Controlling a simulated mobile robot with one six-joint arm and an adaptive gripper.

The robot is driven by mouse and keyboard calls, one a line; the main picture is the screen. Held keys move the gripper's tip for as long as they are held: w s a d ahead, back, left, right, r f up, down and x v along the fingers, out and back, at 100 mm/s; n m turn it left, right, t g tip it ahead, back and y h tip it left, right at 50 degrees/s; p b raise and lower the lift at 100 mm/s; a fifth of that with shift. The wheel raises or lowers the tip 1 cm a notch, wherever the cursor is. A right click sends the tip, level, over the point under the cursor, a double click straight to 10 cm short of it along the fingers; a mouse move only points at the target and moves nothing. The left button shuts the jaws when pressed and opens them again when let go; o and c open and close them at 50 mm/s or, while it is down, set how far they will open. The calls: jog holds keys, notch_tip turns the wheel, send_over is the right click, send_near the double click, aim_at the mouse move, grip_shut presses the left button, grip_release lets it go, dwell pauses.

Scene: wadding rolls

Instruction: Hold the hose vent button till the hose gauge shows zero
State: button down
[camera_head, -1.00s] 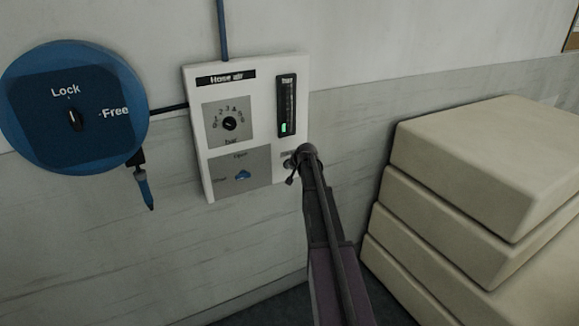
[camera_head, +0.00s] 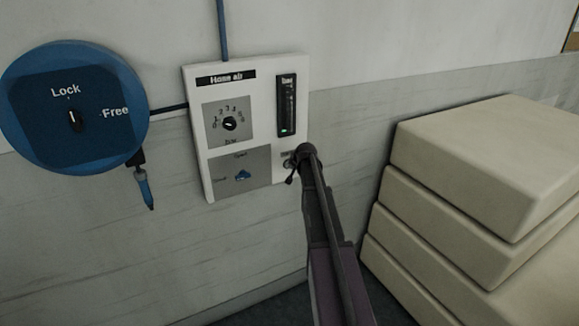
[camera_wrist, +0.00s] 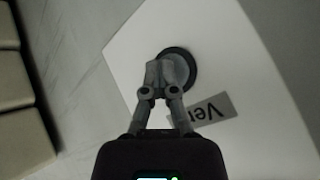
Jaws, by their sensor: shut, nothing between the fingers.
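The white hose air panel (camera_head: 196,90) is on the wall in the head view. Its hose gauge (camera_head: 286,105) is a dark upright strip with a very small lit patch near the bottom. In the wrist view the vent button (camera_wrist: 180,68) is a grey round button in a dark ring, beside a label partly reading "Ve". My gripper (camera_wrist: 156,66) is shut and empty, its tips over the button's left part and seemingly against it. In the head view my gripper (camera_head: 292,166) is at the panel's lower right corner and hides the button.
A blue hose reel (camera_head: 75,140) with a Lock/Free knob (camera_head: 74,119) hangs on the left, a nozzle (camera_head: 145,187) below it. The panel has a bar dial (camera_head: 230,123) and a blue valve knob (camera_head: 242,175). Stacked cream wadding blocks (camera_head: 480,160) stand close on the right.

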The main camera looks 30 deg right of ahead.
jog(key=shift+s, duration=0.15)
dwell(0.7)
jog(key=shift+s, duration=0.65)
jog(key=shift+s, duration=0.1)
jog(key=shift+s, duration=2.4)
jog(key=s+a+f+n+g+y, duration=0.1)
jog(key=s+a, duration=0.3)
jog(key=a, duration=0.3)
jog(key=s+a+f+n+g, duration=0.1)
jog(key=s+a+n, duration=0.15)
jog(key=a, duration=0.35)
jog(key=s+a+f+n+g+y, duration=0.1)
jog(key=s+a+f+g, duration=0.1)
jog(key=s+a, duration=0.35)
jog(key=s+a+f+n+g+h, duration=0.1)
jog(key=s+a+n+g, duration=0.3)
jog(key=s+a, duration=1.1)
jog(key=s, duration=0.2)
jog(key=shift+s+a+f+g, duration=0.2)
jog(key=shift+s+a+g, duration=0.1)
jog(key=shift+s+g, duration=0.1)
jog(key=shift+w, duration=0.1)
